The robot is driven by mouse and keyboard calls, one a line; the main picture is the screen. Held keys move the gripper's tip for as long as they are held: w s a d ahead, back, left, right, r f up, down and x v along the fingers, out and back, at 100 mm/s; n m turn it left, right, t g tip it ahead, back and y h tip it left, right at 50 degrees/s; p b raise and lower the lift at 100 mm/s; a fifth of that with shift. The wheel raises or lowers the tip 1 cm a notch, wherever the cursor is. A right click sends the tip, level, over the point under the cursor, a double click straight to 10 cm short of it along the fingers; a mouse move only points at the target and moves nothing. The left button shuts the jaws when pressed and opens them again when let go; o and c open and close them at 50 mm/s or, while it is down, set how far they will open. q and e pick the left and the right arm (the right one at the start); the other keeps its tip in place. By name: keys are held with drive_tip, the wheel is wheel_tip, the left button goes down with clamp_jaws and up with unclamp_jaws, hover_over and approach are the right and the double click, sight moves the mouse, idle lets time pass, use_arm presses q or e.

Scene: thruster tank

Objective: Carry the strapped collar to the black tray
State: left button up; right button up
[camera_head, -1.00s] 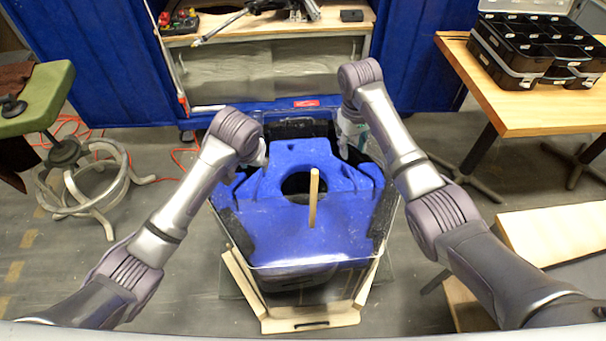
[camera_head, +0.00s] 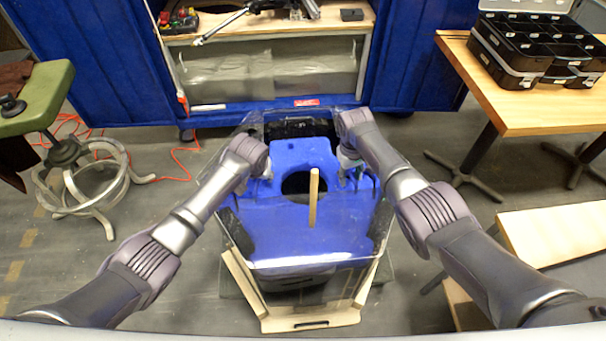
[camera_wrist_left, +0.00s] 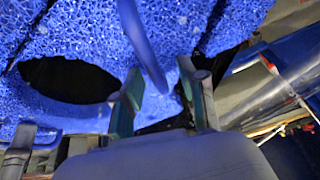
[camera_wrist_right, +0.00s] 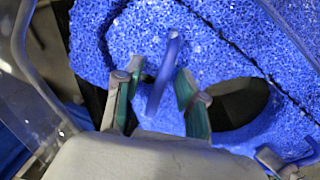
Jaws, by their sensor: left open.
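The collar (camera_head: 300,155) is a thick blue foam piece with a round hole, inside a clear-walled tank (camera_head: 262,268). One blue strap loop (camera_wrist_left: 143,40) rises between the fingers of my left gripper (camera_wrist_left: 162,88), which is open at the collar's left side in the head view. Another strap loop (camera_wrist_right: 165,75) stands between the parted fingers of my right gripper (camera_wrist_right: 158,88), at the collar's right side. Neither gripper is closed on its strap. The head view mostly hides the fingertips. I cannot clearly identify the black tray; black compartmented cases (camera_head: 528,72) stand on the right table.
A wooden rod (camera_head: 313,198) stands upright in front of the collar's hole. The wooden table (camera_head: 540,108) is at the right. A blue cabinet (camera_head: 420,60) stands behind the tank. A green-topped stool (camera_head: 40,100) is at the left, with grey floor between.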

use_arm(q)
clamp_jaws()
use_arm(e)
clamp_jaws()
use_arm(q)
drive_tip(key=shift+r, duration=0.2)
use_arm(e)
drive_tip(key=shift+r, duration=0.2)
